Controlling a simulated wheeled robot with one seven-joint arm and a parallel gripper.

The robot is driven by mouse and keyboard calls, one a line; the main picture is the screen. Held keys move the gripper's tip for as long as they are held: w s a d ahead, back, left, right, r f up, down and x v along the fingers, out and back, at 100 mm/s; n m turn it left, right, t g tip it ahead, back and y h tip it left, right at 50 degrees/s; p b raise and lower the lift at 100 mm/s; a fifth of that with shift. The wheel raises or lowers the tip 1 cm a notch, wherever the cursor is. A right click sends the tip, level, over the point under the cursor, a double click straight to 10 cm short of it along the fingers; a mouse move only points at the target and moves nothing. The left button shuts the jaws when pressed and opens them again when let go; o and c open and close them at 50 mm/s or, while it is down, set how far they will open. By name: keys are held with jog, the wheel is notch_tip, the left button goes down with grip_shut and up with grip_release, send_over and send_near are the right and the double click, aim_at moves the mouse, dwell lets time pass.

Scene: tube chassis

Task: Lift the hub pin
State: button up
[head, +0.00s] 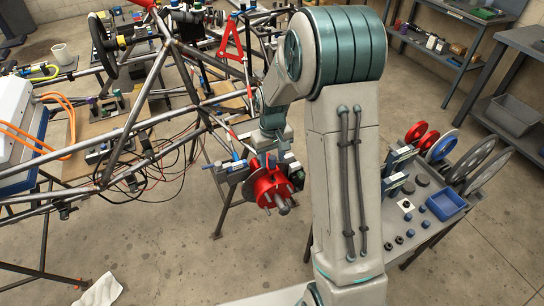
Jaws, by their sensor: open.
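A red hub (272,186) is mounted at the near end of the tube chassis, left of my arm. Several short grey pins stick out of its face toward the camera, and a larger grey pin end (284,207) shows at its lower right. I cannot tell for sure which one is the hub pin. My gripper (270,158) is open, close above and behind the red hub. Its fingertips are too small and too crowded by the hub to make out, and I cannot tell whether they touch anything.
Chassis tubes (150,85) and loose cables (172,160) fill the left. At right, a bench (425,245) holds discs, small parts and a blue tray (446,204). More benches stand along the back wall. A white cloth (98,291) lies on the floor, lower left. Open floor lies below the hub.

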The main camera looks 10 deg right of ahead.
jog(key=shift+f, duration=0.2)
jog(key=shift+c, duration=0.3)
grip_shut()
jog(key=shift+w+r+p, duration=0.1)
jog(key=shift+r+p, duration=0.3)
jog(key=shift+r, duration=0.9)
jog(key=shift+o, duration=0.3)
grip_release()
jog(key=shift+r, duration=0.1)
notch_tip(320, 180, up, 14)
jog(key=b, duration=0.1)
